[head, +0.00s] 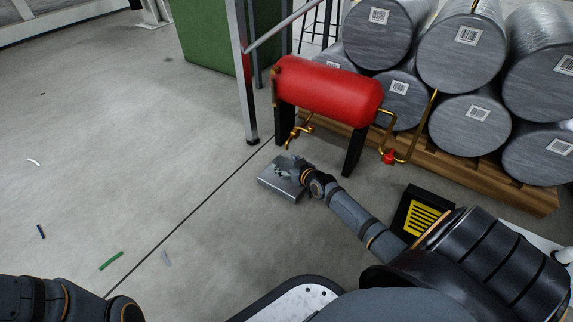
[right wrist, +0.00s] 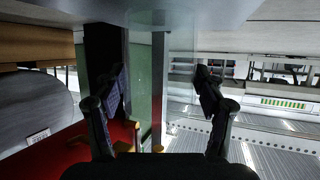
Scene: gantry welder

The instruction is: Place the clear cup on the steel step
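The steel step (head: 280,187) is a low grey metal block on the floor under the front of the red tank. My right gripper (head: 289,164) is low over the step in the head view. In the right wrist view a see-through, faintly green shape, apparently the clear cup (right wrist: 178,75), stands between the fingers of my right gripper (right wrist: 161,70). The picture there is upside down, and I cannot tell whether the cup's base touches the step. The cup is hard to make out in the head view. My left gripper is out of view.
The red tank (head: 328,90) on black legs, with brass pipes, stands just behind the step. Large grey drums (head: 462,55) lie stacked on a wooden pallet (head: 500,180) at right. A metal post (head: 246,95) stands behind left. The floor at left is mostly clear.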

